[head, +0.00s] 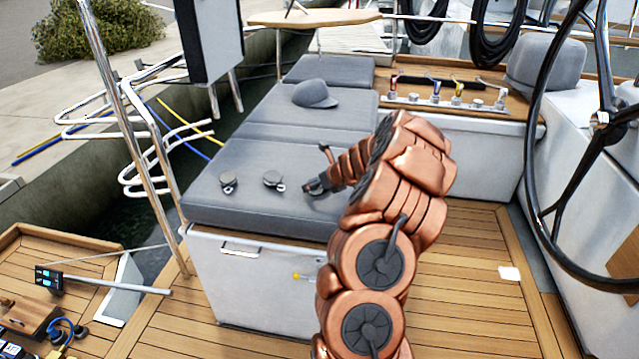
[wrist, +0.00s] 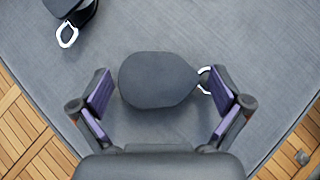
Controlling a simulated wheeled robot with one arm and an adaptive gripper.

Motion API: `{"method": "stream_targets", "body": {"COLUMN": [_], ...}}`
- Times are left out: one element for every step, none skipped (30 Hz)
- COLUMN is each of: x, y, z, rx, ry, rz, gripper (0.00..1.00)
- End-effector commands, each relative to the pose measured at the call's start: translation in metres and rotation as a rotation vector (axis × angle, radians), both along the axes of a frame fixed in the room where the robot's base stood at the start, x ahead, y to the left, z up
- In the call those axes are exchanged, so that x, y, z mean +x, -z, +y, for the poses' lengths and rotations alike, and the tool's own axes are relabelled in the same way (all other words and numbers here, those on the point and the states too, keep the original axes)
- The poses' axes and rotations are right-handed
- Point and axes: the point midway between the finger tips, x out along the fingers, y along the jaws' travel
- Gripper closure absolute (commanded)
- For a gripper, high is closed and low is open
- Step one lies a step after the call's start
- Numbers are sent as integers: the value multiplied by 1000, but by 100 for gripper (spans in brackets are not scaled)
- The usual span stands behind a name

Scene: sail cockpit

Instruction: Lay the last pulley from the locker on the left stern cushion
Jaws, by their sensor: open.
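A dark, rounded pulley (wrist: 158,80) with a metal ring at its right end lies flat on the grey cushion (wrist: 140,25) in the wrist view. My gripper (wrist: 160,90) is open, with one purple-padded finger on each side of this pulley; the right finger is close to the ring. In the head view my gripper (head: 316,187) is low over the right part of the near cushion (head: 235,155), and the pulley there is not clearly visible. Two more pulleys, left (head: 228,179) and middle (head: 273,179), lie on that cushion.
A grey cap (head: 314,94) lies on the cushion behind. A wooden panel with coloured levers (head: 440,92) stands at the back. The steering wheel (head: 535,150) is on the right. Small items, including a wooden box (head: 30,318), are at lower left.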

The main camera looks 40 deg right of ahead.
Motion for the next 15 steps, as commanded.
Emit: {"method": "stream_targets", "body": {"x": [0,0,0,0,0,0,0,0,-2,-4,-6,-9,-12,-15,-20], "y": [0,0,0,0,0,-1,-2,-3,-5,-7,-9,-12,-15,-17,-21], "z": [0,0,0,0,0,0,0,-1,-1,0,0,0,1,1,2], "rx": [0,0,0,0,0,-1,-1,-1,0,0,0,-1,0,0,1], "ry": [0,0,0,0,0,1,1,1,1,3,3,2,3,3,2], "rz": [0,0,0,0,0,0,0,0,-1,-1,-2,-2,-2,-1,0], "gripper": [0,0,0,0,0,0,0,0,0,0,0,0,0,0,0]}}
